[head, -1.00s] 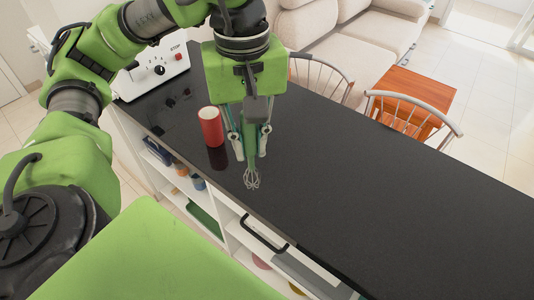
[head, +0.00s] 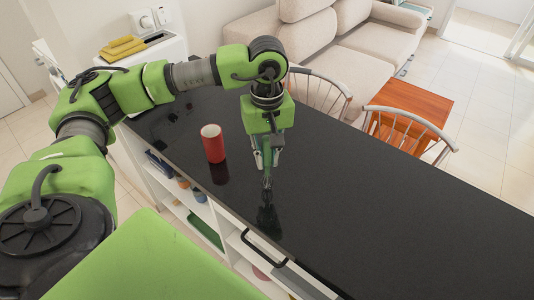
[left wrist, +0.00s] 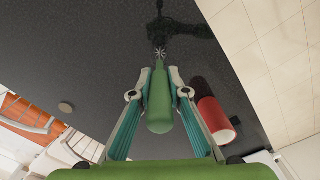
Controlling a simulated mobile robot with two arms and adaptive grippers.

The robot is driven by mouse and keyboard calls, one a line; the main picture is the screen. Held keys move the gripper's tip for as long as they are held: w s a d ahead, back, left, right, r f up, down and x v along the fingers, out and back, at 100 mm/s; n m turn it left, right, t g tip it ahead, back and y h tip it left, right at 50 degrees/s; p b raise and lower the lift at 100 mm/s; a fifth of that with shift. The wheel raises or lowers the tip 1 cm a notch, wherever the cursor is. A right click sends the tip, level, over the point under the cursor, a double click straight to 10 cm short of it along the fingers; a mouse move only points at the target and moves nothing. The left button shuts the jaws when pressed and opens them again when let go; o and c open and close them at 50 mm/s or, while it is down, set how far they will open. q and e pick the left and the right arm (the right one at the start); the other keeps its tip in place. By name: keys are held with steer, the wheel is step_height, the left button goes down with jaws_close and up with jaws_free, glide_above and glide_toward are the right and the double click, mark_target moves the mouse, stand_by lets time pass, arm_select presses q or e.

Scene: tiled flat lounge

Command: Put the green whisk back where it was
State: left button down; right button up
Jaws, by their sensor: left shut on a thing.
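The green whisk (head: 267,184) hangs wire end down from my left gripper (head: 266,165), over the black counter (head: 370,215). In the left wrist view its green handle (left wrist: 159,105) lies between the two fingers of my left gripper (left wrist: 158,90), and its wire end points at the counter. The fingers are shut on the handle. The wire end is close above the counter or touching it; I cannot tell which. A dark reflection shows below it. My right gripper is not in view.
A red cup (head: 213,148) stands upright on the counter, left of my left gripper; it also shows in the left wrist view (left wrist: 215,118). Chairs (head: 412,130) line the far side. Shelves (head: 200,205) are under the near edge. The counter to the right is clear.

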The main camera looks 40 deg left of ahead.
arm_select(q)
steer(key=shift+f, duration=0.25)
steer(key=shift+f, duration=0.2)
steer(key=c, duration=1.9)
jaws_free()
steer(key=shift+r, duration=0.1)
